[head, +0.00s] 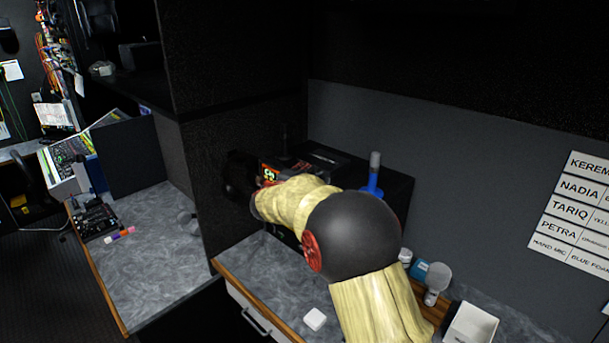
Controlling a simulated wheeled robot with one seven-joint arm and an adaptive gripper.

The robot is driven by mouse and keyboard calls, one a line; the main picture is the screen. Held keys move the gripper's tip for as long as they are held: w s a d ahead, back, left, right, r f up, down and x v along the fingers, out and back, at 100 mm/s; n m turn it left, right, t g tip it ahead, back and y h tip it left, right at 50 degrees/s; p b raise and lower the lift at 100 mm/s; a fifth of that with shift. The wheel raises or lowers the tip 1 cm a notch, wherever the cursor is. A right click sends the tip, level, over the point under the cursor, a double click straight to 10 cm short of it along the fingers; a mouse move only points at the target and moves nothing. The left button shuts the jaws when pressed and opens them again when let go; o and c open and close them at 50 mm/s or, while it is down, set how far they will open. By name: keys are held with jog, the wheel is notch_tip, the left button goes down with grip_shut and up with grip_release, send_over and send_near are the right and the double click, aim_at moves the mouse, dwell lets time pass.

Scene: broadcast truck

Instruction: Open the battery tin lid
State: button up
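I cannot make out a battery tin or its lid for certain; my arm hides part of the counter. My arm reaches away from me over the counter to the left of centre. My gripper (240,178), dark against a dark panel, is at its far end beside a device with lit digits (269,174). Its fingers cannot be told apart, so I cannot see whether it is open or holds anything.
A black case (385,184) stands behind my arm, with a blue-and-grey object (373,176) by it. A small white box (315,319) lies on the grey counter (265,275). A white open bin (470,325) and small containers (437,283) stand right. A side desk (150,245) is left.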

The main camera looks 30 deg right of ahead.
jog(key=shift+w+d, duration=0.15)
jog(key=shift+c, duration=0.8)
grip_shut()
